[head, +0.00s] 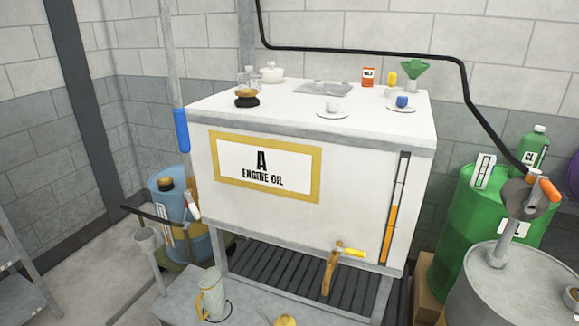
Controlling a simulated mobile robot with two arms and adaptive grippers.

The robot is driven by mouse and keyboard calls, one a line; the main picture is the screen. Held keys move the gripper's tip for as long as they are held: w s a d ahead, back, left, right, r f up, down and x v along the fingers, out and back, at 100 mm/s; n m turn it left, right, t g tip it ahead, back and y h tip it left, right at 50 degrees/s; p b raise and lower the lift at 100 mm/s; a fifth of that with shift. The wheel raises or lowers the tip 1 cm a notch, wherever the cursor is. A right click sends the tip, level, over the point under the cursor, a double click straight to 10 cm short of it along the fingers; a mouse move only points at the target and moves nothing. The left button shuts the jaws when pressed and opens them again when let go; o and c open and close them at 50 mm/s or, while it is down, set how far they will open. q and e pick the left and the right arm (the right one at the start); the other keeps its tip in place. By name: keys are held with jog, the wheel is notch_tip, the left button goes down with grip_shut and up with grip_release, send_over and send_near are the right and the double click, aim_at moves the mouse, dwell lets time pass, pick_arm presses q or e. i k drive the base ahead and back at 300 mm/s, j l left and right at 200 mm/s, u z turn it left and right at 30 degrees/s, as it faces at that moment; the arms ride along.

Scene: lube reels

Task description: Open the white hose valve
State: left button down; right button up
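I cannot clearly make out a white hose valve. A small white part with a red tip (193,207) shows beside the blue drum (170,187) at the left; it is too small to tell what it is. A brown tap with a yellow handle (349,252) is on the lower front of the white engine oil tank (220,205). A black hose (360,51) runs along the wall and down to the right, towards an orange-handled fitting (549,190) above a grey drum (527,290). Neither of my grippers is in view.
A grey bench with a jug (212,295) stands in front of the tank. A green drum (479,230) is at right. Cups, plates, a kettle (271,73) and a green funnel (414,72) are on the tank top. Some bare floor (95,265) shows at left.

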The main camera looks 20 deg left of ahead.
aim_at(192, 205)
jog(key=u, duration=1.2)
